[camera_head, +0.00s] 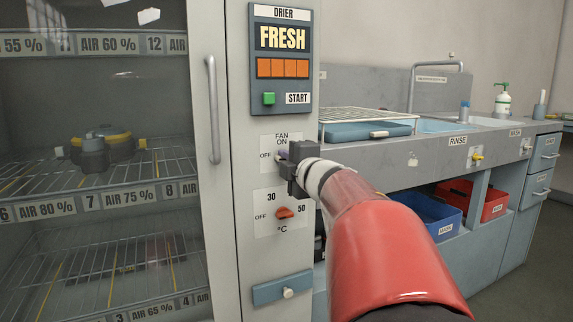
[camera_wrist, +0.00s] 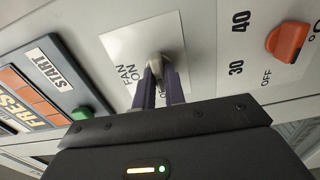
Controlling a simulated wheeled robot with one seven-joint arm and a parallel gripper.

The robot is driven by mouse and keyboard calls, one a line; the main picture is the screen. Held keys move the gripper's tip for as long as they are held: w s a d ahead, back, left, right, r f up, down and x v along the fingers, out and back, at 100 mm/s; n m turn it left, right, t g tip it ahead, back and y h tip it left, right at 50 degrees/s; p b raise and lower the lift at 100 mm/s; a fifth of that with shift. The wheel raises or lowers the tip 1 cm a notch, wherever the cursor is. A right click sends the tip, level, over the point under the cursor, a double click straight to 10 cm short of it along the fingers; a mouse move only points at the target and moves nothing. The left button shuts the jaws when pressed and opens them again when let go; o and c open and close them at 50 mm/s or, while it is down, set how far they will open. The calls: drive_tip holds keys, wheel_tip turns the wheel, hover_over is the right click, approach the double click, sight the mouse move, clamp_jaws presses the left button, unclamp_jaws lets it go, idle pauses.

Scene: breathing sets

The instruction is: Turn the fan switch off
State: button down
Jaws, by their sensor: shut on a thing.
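The fan switch (camera_wrist: 155,60) is a small metal lever on a white plate marked FAN ON and OFF; the plate also shows on the drier's front panel in the head view (camera_head: 281,138). My gripper (camera_head: 284,156) reaches the plate from the right. Its two dark fingers (camera_wrist: 161,78) are shut on the lever in the wrist view. In the head view the gripper hides most of the lever. In the wrist view the fingers partly cover the OFF mark. I cannot tell for sure which way the lever points.
An orange temperature knob (camera_head: 285,213) sits just below the switch. A green START button (camera_head: 269,98) and a FRESH display (camera_head: 282,37) are above. A glass door with a vertical handle (camera_head: 213,110) is left. A sink counter (camera_head: 455,135) stands right.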

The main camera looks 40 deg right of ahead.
drive_tip(key=shift+n, duration=0.4)
drive_tip(key=shift+f, duration=0.1)
drive_tip(key=c, duration=1.5)
unclamp_jaws()
drive_tip(key=shift+o, duration=0.2)
drive_tip(key=v, duration=0.7)
drive_tip(key=shift+s+p, duration=0.3)
drive_tip(key=shift+s, duration=0.1)
drive_tip(key=shift+a, duration=0.15)
